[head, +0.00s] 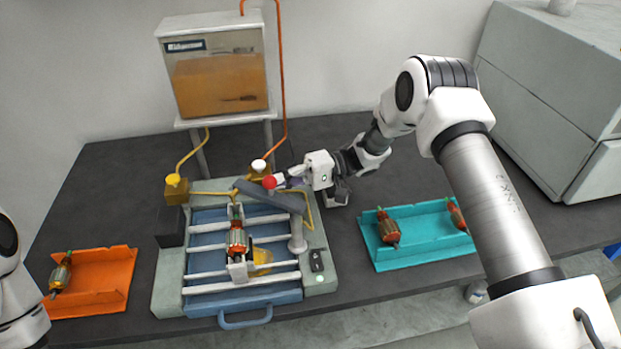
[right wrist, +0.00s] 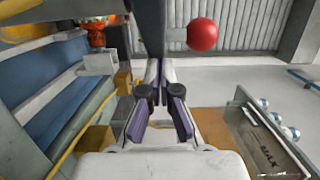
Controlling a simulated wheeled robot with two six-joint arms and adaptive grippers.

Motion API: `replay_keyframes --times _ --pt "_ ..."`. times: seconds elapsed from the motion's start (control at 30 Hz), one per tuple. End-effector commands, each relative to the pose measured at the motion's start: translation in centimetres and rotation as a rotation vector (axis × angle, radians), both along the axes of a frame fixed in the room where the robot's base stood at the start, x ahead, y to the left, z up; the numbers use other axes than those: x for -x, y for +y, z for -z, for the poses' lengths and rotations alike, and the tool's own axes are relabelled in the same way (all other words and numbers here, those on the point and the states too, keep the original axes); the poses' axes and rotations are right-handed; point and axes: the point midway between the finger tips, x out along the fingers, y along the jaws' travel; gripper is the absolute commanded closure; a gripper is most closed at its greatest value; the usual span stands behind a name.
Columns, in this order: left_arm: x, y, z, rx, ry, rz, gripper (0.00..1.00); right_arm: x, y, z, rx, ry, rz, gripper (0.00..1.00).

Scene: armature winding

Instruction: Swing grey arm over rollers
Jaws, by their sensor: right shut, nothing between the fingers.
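The dark grey arm (head: 268,196) lies at the back of the winding machine, slanting across the rear end of its bed, with a red ball knob (head: 269,182) on it. The white rollers (head: 205,289) run across the blue bed, and an armature (head: 236,242) with copper windings sits among them. My right gripper (head: 284,180) is beside the knob at the right. In the right wrist view my right gripper (right wrist: 160,75) is shut and empty, with the red knob (right wrist: 203,34) above and right of its fingertips. Whether the fingers touch the grey arm is unclear. My left gripper is out of view.
A teal tray (head: 420,257) with armatures stands right of the machine. An orange tray (head: 112,283) with one armature is at left. A tank (head: 215,70) on a stand is behind, with hoses leading to the machine. The table (head: 120,190) is clear at back left.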

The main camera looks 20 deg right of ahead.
Motion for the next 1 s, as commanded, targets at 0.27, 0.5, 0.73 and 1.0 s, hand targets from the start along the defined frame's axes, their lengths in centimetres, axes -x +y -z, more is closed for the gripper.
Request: replay_keyframes --times 0.27,0.5,0.73,1.0 --pt "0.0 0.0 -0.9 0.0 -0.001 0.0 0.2 0.7 2.0 -0.2 0.0 0.003 0.01 1.0" --pt "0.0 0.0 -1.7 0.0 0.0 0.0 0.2 1.5 3.2 -0.2 -0.001 0.003 0.012 1.0" --pt "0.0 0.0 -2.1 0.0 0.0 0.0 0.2 2.1 3.9 -0.1 0.0 0.002 0.011 1.0" --pt "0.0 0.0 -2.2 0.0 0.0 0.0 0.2 2.4 4.2 0.0 -0.001 0.001 0.012 1.0"
